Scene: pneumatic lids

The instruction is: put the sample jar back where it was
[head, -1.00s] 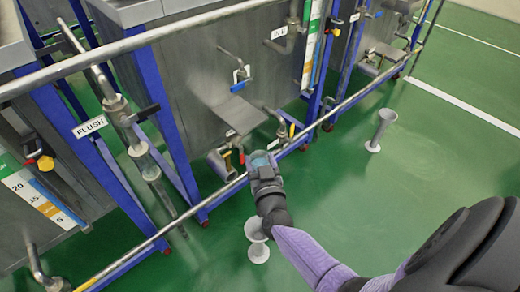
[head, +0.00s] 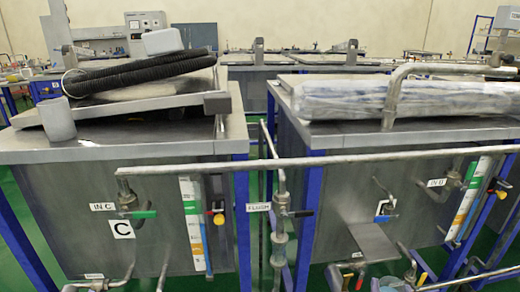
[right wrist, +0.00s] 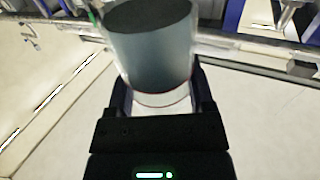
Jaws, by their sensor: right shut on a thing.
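The sample jar (right wrist: 150,50) is a clear cylinder with dark grey-blue contents and a pale lower end. It fills the upper middle of the right wrist view. My right gripper (right wrist: 162,92) is shut around its lower part, one finger on each side. The jar's top end runs close to the picture's upper edge. I cannot make out the jar or my right gripper clearly in the head view. A small bare steel shelf (head: 365,240) sticks out from the front of the right tank, below a valve. My left gripper is not in view.
A long steel rail (head: 330,158) runs across the front of the left tank (head: 70,245) and the right tank (head: 335,190). Valves and pipes (head: 280,235) stand out from the tanks, with a FLUSH label between. A wrapped bundle (head: 350,98) lies on the right tank.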

